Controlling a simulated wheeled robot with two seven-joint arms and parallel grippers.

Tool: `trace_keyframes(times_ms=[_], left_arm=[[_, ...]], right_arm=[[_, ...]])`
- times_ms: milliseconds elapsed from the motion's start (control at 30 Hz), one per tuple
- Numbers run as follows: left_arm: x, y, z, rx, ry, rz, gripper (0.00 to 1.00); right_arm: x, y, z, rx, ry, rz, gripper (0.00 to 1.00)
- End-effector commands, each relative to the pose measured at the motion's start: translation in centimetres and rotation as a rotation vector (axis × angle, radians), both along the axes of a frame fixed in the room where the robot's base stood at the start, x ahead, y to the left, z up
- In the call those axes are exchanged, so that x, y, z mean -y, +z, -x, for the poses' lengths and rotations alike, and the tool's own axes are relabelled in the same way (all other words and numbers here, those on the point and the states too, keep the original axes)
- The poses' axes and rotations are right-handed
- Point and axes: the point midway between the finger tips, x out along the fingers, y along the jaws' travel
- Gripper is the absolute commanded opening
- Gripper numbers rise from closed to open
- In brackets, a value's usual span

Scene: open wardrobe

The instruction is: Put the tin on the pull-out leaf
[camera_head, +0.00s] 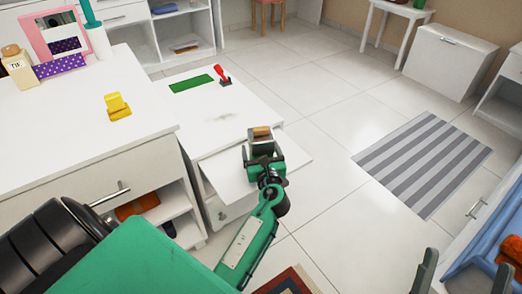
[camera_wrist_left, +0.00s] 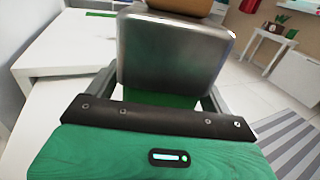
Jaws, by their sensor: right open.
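The tin (camera_head: 261,142), a grey metal box with a wooden-coloured lid, is between the fingers of my left gripper (camera_head: 262,158). In the left wrist view the tin (camera_wrist_left: 172,55) fills the space between the two fingers, which lie against its sides. The pull-out leaf (camera_head: 222,172) is a white board sticking out of the low white cabinet. The tin is over its right part; whether it touches the leaf is hidden. My right gripper (camera_head: 464,277) is open and empty at the bottom right, away from the leaf.
The low cabinet top (camera_head: 225,118) holds a green mat (camera_head: 191,83) and a red stamp-like object (camera_head: 223,77). A taller white counter (camera_head: 60,120) with a yellow object (camera_head: 117,106) stands left. A striped rug (camera_head: 424,161) lies on open floor at right.

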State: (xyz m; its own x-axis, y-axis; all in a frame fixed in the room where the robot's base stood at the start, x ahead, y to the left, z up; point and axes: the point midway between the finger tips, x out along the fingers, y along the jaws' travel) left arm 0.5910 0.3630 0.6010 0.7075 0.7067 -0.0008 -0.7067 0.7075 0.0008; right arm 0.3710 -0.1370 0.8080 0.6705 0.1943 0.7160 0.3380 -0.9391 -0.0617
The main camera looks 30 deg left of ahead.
Motion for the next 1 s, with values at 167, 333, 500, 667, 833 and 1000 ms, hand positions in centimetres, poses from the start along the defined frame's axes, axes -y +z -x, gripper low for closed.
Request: trace_keyframes(times_ms=[167,333,500,667,833,1000], left_arm=[[0.0,0.0,0.0,0.000,0.000,0.000,0.83],[0.3,0.3,0.3,-0.001,-0.001,0.001,0.83],[2.4,0.4,2.5,-0.002,-0.002,0.002,0.83],[5.0,0.4,5.0,-0.002,-0.001,0.002,0.83],[7.1,0.3,7.2,-0.001,-0.001,0.001,0.83],[8.3,0.3,8.3,0.002,-0.002,0.005,0.83]], right_arm=[[0.0,0.0,0.0,-0.001,0.000,0.000,0.95],[-0.1,0.0,-0.2,-0.014,0.001,0.003,0.95],[-0.9,-2.2,-0.8,-0.146,0.019,0.033,0.95],[-1.5,-4.1,-1.3,-0.256,0.035,0.059,0.95],[-2.0,-5.7,-1.5,-0.344,0.048,0.080,0.95],[-2.3,-6.6,-1.5,-0.387,0.056,0.090,0.95]])
